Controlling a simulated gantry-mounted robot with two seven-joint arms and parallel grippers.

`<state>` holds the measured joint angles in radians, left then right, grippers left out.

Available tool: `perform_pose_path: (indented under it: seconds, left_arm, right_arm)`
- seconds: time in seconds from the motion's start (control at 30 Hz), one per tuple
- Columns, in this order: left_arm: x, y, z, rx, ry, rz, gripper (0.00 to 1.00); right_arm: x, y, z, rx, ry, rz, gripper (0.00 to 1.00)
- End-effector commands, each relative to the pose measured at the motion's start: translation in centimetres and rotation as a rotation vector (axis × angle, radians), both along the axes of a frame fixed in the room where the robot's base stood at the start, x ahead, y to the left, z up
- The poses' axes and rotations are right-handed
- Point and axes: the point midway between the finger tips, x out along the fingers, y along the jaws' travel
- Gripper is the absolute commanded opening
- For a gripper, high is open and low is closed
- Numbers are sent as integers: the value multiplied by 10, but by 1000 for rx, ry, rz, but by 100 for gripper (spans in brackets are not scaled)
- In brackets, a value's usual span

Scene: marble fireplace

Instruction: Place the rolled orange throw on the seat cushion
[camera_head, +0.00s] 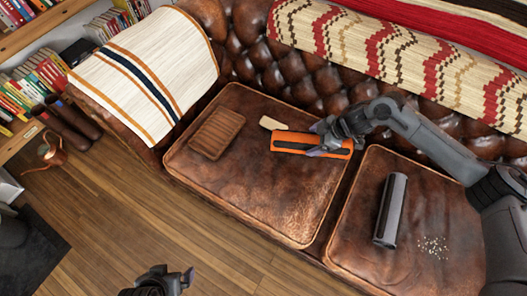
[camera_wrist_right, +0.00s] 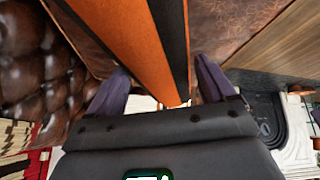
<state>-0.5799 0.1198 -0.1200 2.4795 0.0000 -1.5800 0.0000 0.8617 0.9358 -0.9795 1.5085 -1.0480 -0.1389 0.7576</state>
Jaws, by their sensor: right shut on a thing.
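The rolled orange throw (camera_head: 288,144), orange with a dark stripe, is over the back right part of the left seat cushion (camera_head: 257,178). My right gripper (camera_head: 330,142) is shut on it near its right end. In the right wrist view the throw (camera_wrist_right: 135,40) runs between the two fingers of the right gripper (camera_wrist_right: 160,90). I cannot tell whether it touches the cushion or hangs just above it. My left gripper (camera_head: 178,280) is partly in view at the bottom edge, over the floor, away from the sofa; its jaw opening is unclear.
A ribbed brown object (camera_head: 216,133) and a small beige piece (camera_head: 272,124) lie on the left cushion. The right cushion (camera_head: 350,235) holds a dark grey bar (camera_head: 391,210) and crumbs (camera_head: 433,247). A striped blanket (camera_head: 145,75) covers the left arm. The left cushion's front is clear.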

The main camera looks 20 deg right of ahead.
Motion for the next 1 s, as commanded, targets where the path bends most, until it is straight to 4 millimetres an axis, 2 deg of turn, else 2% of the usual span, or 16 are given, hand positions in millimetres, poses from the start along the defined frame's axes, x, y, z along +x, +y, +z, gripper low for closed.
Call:
perform_pose_path:
  seconds: [0.17, 0.5, 0.63, 0.8, 1.0]
  left_arm:
    - [0, -2, -13, -7, 0, 4, 100]
    - [0, -1, -47, -6, -1, 3, 100]
    - [0, 0, -57, 0, -1, 1, 100]
    - [0, 1, -63, 5, 0, -4, 100]
    - [0, 2, -69, 7, 0, -4, 100]
  right_arm:
    - [-2, 14, -20, 12, -11, 4, 24]
    - [8, 79, -61, 13, -13, 5, 24]
    - [11, 99, -72, 11, -13, 3, 24]
    - [13, 113, -79, 12, -12, 1, 24]
    - [13, 116, -86, 10, -11, 1, 24]
